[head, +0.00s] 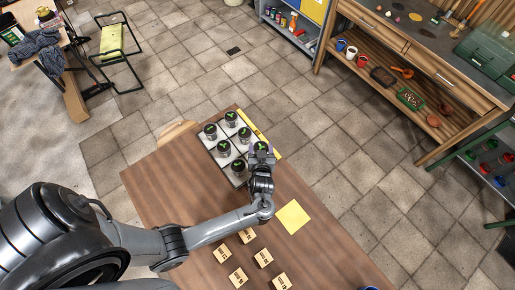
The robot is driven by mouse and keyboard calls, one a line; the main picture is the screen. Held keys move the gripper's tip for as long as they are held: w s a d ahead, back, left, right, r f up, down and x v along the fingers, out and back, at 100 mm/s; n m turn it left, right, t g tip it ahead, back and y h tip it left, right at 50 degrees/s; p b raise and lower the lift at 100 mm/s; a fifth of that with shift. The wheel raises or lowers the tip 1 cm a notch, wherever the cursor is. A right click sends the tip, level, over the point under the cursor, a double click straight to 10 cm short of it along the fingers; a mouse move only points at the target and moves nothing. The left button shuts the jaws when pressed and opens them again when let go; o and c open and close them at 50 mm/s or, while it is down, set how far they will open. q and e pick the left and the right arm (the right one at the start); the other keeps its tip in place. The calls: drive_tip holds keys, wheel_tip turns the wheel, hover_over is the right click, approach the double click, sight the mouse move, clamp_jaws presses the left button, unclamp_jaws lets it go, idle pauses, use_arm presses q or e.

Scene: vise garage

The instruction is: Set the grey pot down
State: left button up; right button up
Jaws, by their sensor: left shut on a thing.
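Several small dark grey pots with green sprouts stand on a pale gridded tray (207,140) with a yellow strip (258,133) along its right side. My left gripper (261,156) is over the tray's right edge, shut on a grey pot (260,147) with a green sprout. The gripper hides much of that pot, and I cannot tell whether its base touches the tray. Other pots (231,118) (238,167) stand beside it, apart from the gripper. My right gripper is not in view.
The tray is at the far end of a wooden table (170,185). A yellow square (293,216) lies right of my left arm. Several small labelled wooden blocks (263,257) are nearer me. The table's right side is mostly clear. A workbench (410,60) stands beyond, across open tiled floor.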

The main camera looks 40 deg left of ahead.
use_arm(q)
drive_tip(key=shift+w+a+f, duration=0.25)
drive_tip(key=shift+a+f, duration=0.1)
drive_tip(key=shift+a, duration=0.15)
drive_tip(key=shift+f+b, duration=0.4)
drive_tip(key=shift+b, duration=0.1)
wheel_tip(320, 180, down, 3)
drive_tip(key=b, duration=0.3)
drive_tip(key=shift+f, duration=0.15)
drive_tip(key=shift+d, duration=0.1)
drive_tip(key=shift+f, duration=0.15)
drive_tip(key=o, duration=0.8)
